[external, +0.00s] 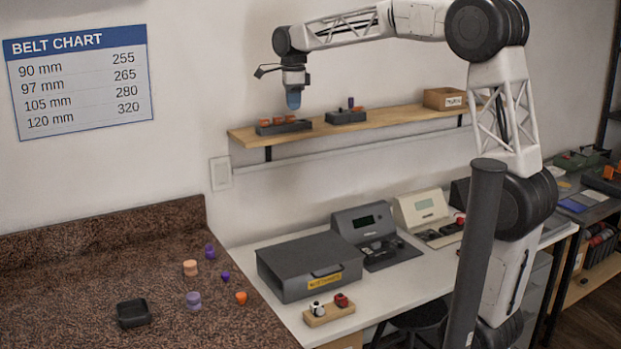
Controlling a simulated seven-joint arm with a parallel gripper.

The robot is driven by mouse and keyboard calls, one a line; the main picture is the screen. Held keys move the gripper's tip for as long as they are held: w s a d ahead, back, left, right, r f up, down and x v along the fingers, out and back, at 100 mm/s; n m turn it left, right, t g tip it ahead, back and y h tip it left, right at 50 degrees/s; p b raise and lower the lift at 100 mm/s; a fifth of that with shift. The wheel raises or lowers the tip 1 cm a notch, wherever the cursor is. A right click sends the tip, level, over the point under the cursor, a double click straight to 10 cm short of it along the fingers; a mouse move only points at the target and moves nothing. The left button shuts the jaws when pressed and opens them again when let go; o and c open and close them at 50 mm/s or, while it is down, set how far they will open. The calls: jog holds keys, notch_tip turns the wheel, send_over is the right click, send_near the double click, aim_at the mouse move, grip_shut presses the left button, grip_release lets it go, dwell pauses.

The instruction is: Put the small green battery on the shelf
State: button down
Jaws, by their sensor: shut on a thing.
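The wooden shelf (393,121) runs along the wall in the upper middle of the external view. My gripper (293,103) points down above its left part, over the gap between two dark trays. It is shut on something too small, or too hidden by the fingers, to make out. The left tray (284,128) holds several orange pieces. The right tray (346,117) holds orange and purple pieces. I cannot pick out a small green battery anywhere in view.
A cardboard box (445,99) stands at the shelf's right end. A dark grey case (300,268) and consoles sit on the white bench below. A black tray (133,314) and several purple and orange pieces lie on the brown counter. Bare shelf shows between the right tray and the box.

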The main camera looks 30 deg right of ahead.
jog(key=s+d+m, duration=0.2)
jog(key=d+m, duration=0.3)
jog(key=d, duration=3.4)
notch_tip(320, 180, down, 5)
jog(key=shift+s+f, duration=0.1)
jog(key=shift+d, duration=0.1)
send_over(386, 115)
jog(key=shift+s+f, duration=0.3)
jog(key=shift+f, duration=0.4)
jog(key=shift+f, duration=1.75)
jog(key=shift+f, duration=0.1)
